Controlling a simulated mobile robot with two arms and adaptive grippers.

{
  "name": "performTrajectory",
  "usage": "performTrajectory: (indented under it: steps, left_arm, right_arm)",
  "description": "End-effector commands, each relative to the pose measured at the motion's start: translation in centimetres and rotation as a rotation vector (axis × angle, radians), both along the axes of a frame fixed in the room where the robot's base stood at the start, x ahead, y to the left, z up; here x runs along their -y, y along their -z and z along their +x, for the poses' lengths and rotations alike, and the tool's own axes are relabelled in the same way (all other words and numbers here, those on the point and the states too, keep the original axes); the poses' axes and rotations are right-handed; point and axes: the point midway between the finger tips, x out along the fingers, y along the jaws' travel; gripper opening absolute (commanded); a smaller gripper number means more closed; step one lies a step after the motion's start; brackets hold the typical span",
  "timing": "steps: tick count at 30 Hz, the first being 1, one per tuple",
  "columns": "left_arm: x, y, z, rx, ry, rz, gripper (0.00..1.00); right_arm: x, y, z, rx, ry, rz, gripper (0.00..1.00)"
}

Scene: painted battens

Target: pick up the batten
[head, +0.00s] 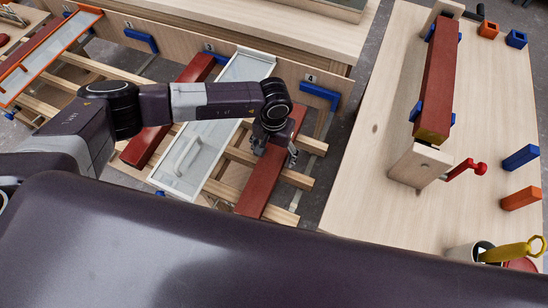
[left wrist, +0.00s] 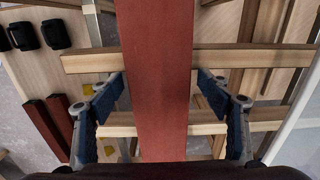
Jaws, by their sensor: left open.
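A long red painted batten (head: 257,189) lies across the wooden rails of the rack, in the bay marked 4. It runs lengthwise through the middle of the left wrist view (left wrist: 154,60). My left gripper (head: 275,152) is above this batten, pointing down. In the left wrist view its two blue-padded fingers (left wrist: 161,88) stand open, one on each side of the batten, with a visible gap on both sides. The part of the batten under the gripper is hidden in the head view. My right gripper is not in view.
A white-grey panel with a handle (head: 218,120) lies just left of the batten. Another red batten (head: 148,143) lies beyond it. A further red batten (head: 437,75) sits in a clamp on the workbench (head: 370,215) at right. Blue and orange blocks lie there.

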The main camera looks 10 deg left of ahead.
Motion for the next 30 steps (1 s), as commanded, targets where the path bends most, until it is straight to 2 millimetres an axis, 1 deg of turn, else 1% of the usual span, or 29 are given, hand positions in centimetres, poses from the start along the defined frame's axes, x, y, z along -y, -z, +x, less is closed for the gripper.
performTrajectory:
  steps: [1, 4, 8, 17, 22, 30]
  left_arm:
    - [0.0, -0.1, 0.1, 0.001, 0.000, -0.001, 0.71]
    - [0.0, -0.2, 0.0, 0.001, 0.000, -0.001, 0.71]
    - [0.0, -0.2, 0.0, 0.001, 0.000, -0.001, 0.57]
    - [0.0, -0.2, 0.0, 0.001, 0.000, 0.000, 0.24]
    - [0.0, -0.2, 0.0, 0.001, 0.000, 0.000, 0.05]
    - [0.1, -0.5, 0.2, 0.003, -0.001, -0.002, 0.04]
  right_arm:
    - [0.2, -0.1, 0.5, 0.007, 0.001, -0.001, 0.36]
    - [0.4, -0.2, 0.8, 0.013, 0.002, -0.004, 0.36]
    - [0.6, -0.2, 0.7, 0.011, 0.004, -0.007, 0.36]
    - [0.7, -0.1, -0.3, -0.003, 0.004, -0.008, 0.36]
    - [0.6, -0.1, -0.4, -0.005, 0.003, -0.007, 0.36]
    - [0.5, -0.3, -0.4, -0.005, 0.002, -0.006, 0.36]
